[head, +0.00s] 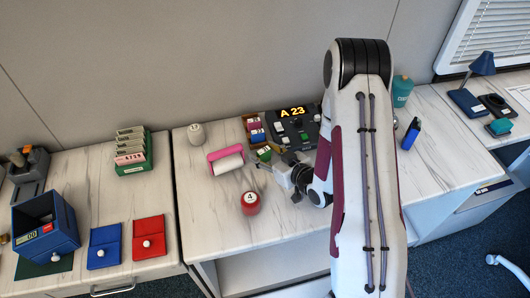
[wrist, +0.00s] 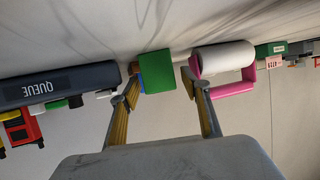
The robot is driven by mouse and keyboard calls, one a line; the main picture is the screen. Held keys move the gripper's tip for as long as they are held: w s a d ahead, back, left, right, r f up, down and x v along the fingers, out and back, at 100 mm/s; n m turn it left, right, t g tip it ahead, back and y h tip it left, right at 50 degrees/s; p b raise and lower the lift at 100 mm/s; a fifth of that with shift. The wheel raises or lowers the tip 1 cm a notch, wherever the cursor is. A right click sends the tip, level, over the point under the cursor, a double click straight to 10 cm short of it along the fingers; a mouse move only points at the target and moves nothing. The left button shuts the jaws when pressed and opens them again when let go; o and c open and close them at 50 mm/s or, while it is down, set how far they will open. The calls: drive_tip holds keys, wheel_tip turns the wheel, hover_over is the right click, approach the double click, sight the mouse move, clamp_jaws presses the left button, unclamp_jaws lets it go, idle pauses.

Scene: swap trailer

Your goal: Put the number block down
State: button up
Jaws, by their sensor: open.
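The green number block (head: 264,153) sits at the near end of a row with a pink block (head: 253,124) and a blue block (head: 257,136). I cannot tell whether it is inside the small brown tray (head: 247,118) or just in front of it. In the upside-down wrist view the green block (wrist: 160,71) lies between my fingertips, with a blue edge behind it. My gripper (head: 269,166) is open beside the block, and its two fingers (wrist: 159,88) stand apart. Gaps seem to show on both sides of the block.
A dark queue display (head: 300,128) reading "A 23" stands close behind my gripper; it shows as "QUEUE" in the wrist view (wrist: 50,87). A pink holder with a white roll (head: 226,163) is at the left. A red ball-like item marked 4 (head: 250,203) is in front.

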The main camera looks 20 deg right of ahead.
drive_tip(key=shift+r, duration=0.15)
drive_tip(key=shift+v, duration=3.75)
drive_tip(key=shift+w, duration=0.1)
drive_tip(key=shift+w+d+r+h, duration=0.3)
drive_tip(key=shift+w+d+r, duration=0.1)
drive_tip(key=shift+r, duration=0.25)
drive_tip(key=s+d+r+m+g+h, duration=0.1)
drive_tip(key=s+d+r+g+h, duration=0.15)
drive_tip(key=r, duration=0.55)
drive_tip(key=s+d+r+m+g+h, duration=0.1)
drive_tip(key=s+d+r+h, duration=0.15)
drive_tip(key=r, duration=0.45)
drive_tip(key=s+a+r+m+g, duration=0.1)
drive_tip(key=s+a+r, duration=0.1)
drive_tip(key=s, duration=0.5)
drive_tip(key=s+a+r+g, duration=0.1)
drive_tip(key=s+a+r, duration=0.2)
drive_tip(key=s+r, duration=0.2)
drive_tip(key=s+a+r+m+g, duration=0.1)
drive_tip(key=s+r, duration=0.3)
drive_tip(key=s, duration=0.5)
drive_tip(key=shift+s+a+m, duration=0.3)
drive_tip(key=shift+a, duration=0.5)
